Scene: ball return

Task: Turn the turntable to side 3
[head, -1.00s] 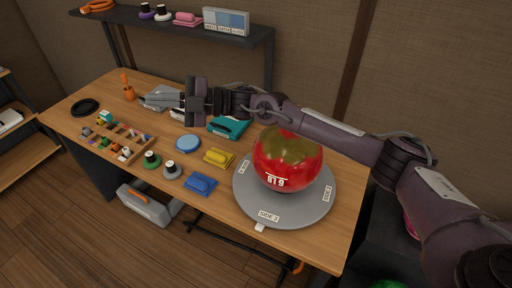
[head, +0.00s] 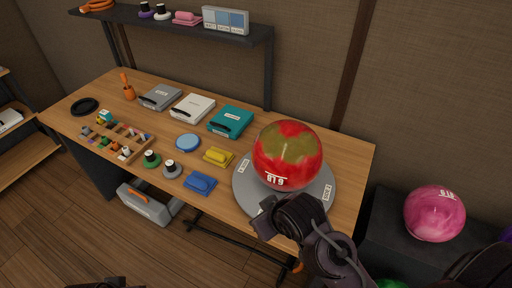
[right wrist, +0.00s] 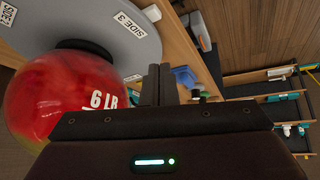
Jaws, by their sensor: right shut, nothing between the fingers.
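The grey round turntable (head: 323,208) sits at the table's right end and carries a red and olive ball (head: 288,156) marked 6 LB. Side labels show on its left and right rim; my right gripper hides the front rim in the head view. In the right wrist view, the SIDE 3 label (right wrist: 129,23) is beside a small white tab (right wrist: 151,13) at the turntable's edge, and a SIDE 2 label (right wrist: 7,12) is further left. My right gripper (head: 262,216) is shut and empty at the turntable's front edge; I cannot tell whether it touches. Its fingers (right wrist: 160,72) show close together.
Blue (head: 200,183) and yellow (head: 219,156) blocks lie left of the turntable. A teal case (head: 231,121) and other cases lie behind. A pink ball (head: 435,213) rests on a dark stand at the right. A dark part shows at the bottom left edge.

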